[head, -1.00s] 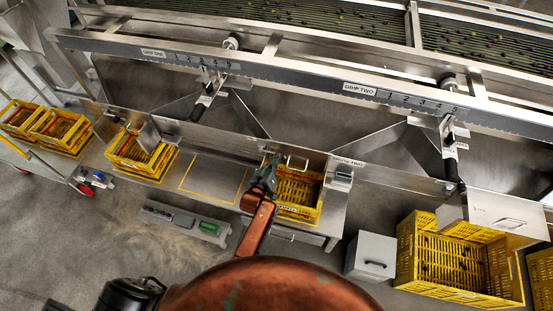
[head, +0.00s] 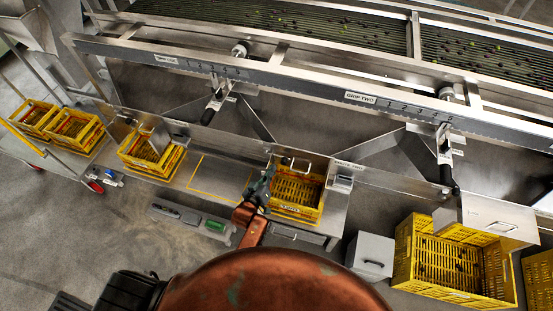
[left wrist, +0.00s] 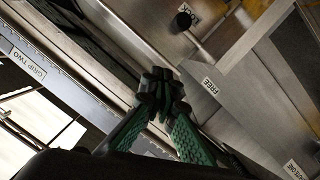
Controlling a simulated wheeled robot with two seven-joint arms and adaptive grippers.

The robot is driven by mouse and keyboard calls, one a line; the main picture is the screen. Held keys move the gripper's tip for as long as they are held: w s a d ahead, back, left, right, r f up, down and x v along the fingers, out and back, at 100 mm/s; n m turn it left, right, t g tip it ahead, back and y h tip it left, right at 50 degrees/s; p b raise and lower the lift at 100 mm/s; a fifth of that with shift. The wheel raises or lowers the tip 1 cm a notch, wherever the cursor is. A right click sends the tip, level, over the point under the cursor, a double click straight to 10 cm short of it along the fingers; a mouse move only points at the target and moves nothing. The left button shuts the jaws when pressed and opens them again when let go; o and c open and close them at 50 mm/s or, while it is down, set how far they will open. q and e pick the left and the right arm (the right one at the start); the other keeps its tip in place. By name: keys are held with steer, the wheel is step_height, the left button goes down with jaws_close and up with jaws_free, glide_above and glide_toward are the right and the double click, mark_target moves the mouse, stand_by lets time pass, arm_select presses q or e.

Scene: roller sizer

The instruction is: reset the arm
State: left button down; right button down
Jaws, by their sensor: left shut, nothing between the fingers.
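My left gripper (head: 266,180) is in the head view at the left edge of a yellow crate (head: 298,194) on the steel shelf. In the left wrist view its green fingers (left wrist: 163,88) meet at the tips and hold nothing. My copper-coloured arm reaches up to it from the bottom of the head view. Whether the gripper touches the crate cannot be told. My right gripper is not in view.
Another yellow crate (head: 151,152) stands on the shelf to the left, past a yellow-outlined empty area (head: 212,178). A large yellow crate (head: 452,265) and a grey box (head: 371,255) stand at the right. Black-handled levers (head: 210,112) hang below the GRIP rails.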

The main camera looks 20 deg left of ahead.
arm_select(q)
steer(key=shift+s, duration=0.15)
steer(key=s+a+f+m+g+y, duration=0.1)
steer(key=s+a+f+m+g, duration=0.2)
steer(key=s+f, duration=1.15)
steer(key=s+a+f+g, duration=0.45)
steer(key=s+f, duration=0.65)
steer(key=f, duration=0.7)
steer(key=s+a+f+g, duration=0.2)
steer(key=s+f, duration=0.2)
steer(key=s, duration=0.8)
steer(key=s+a+f+m+g+y, duration=0.1)
steer(key=s+a+f+g, duration=0.2)
steer(key=s, duration=0.8)
steer(key=s+a+f+m+g, duration=0.1)
steer(key=s+f, duration=0.4)
steer(key=s, duration=0.7)
steer(key=shift+s+a+f+g+y, duration=0.25)
steer(key=shift+a+g, duration=0.4)
steer(key=shift+a, duration=0.4)
steer(key=shift+m, duration=0.3)
